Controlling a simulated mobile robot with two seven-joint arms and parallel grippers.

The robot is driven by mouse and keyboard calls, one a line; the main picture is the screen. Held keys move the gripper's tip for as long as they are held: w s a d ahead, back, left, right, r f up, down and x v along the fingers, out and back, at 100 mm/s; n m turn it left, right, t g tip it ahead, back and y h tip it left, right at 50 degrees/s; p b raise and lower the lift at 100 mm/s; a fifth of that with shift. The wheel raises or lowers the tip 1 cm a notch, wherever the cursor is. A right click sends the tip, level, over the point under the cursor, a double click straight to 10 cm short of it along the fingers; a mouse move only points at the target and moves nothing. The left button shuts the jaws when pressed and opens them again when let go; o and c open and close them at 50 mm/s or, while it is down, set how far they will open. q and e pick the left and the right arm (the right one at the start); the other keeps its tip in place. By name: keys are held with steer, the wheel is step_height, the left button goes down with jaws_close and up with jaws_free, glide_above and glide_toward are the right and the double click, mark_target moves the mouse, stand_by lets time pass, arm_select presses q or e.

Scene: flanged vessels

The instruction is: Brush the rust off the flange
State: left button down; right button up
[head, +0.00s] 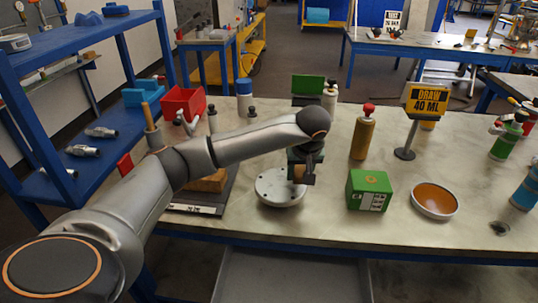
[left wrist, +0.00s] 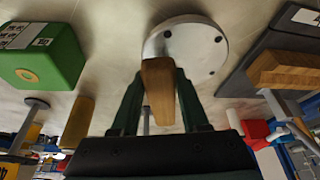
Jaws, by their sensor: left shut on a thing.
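The flange (head: 277,190) is a pale grey disc with bolt holes, lying on the bench in the middle of the head view. It also shows at the top of the left wrist view (left wrist: 205,50). My left gripper (head: 301,177) is over the right part of the flange. Its dark green fingers are shut on a brown wooden piece, seemingly the brush (left wrist: 158,88), whose end reaches over the flange edge. Bristles are hidden, and I cannot tell whether it touches the flange. No rust stands out on the visible surface. My right gripper is not in view.
A green box (head: 369,190) and a brown bowl (head: 434,200) stand to the right. An amber bottle (head: 362,138) and a "DRAW 40 ML" sign (head: 427,100) stand behind. A wooden block (head: 210,182) lies on a dark plate at the left, partly behind my arm.

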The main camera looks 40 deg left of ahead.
arm_select(q)
step_height(320, 180, up, 3)
steer(key=shift+f+p, duration=0.1)
steer(key=shift+p, duration=0.8)
steer(key=shift+r+p, duration=0.5)
steer(key=shift+r, duration=0.2)
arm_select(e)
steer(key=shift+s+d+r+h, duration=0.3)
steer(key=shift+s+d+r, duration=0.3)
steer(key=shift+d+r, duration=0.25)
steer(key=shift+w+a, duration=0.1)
